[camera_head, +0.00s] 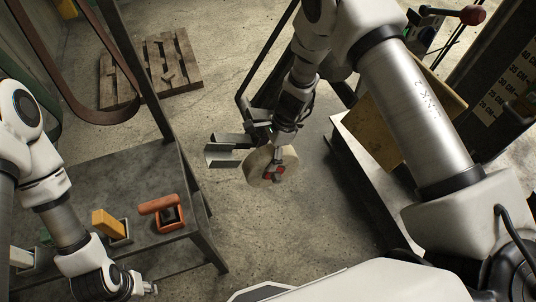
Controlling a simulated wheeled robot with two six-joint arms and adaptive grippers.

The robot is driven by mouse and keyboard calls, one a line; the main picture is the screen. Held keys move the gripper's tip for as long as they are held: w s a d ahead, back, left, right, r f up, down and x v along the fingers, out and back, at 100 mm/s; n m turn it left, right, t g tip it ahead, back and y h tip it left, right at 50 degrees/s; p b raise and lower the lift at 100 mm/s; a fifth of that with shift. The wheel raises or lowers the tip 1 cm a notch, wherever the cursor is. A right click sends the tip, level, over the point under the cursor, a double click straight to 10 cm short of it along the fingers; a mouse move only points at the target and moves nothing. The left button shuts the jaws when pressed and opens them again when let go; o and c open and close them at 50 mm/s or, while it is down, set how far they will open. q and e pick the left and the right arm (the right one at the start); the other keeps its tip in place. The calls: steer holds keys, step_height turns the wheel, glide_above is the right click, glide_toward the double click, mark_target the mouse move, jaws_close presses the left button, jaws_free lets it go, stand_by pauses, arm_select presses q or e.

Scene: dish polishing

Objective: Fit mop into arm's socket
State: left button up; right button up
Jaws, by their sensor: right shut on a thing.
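The mop (261,168) is a thick, round, cream-coloured wheel with red parts near its hub, in the middle of the head view. My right gripper (281,160) is shut on it and holds it in the air above the floor. A grey metal bracket (226,150) with an open channel shape is just left of the mop, by a dark frame. I cannot tell whether mop and bracket touch, and I cannot clearly make out the arm's socket. My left gripper (150,288) is low at the left by the bench edge, away from the mop; its fingers are too small to read.
A grey bench (95,185) at the left carries an orange-handled tool (165,212) and a yellow block (108,224). A wooden pallet (150,70) lies on the floor behind.

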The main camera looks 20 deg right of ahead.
steer(key=o, duration=1.8)
steer(key=shift+r, duration=0.1)
steer(key=v, duration=0.7)
steer(key=shift+r, duration=0.6)
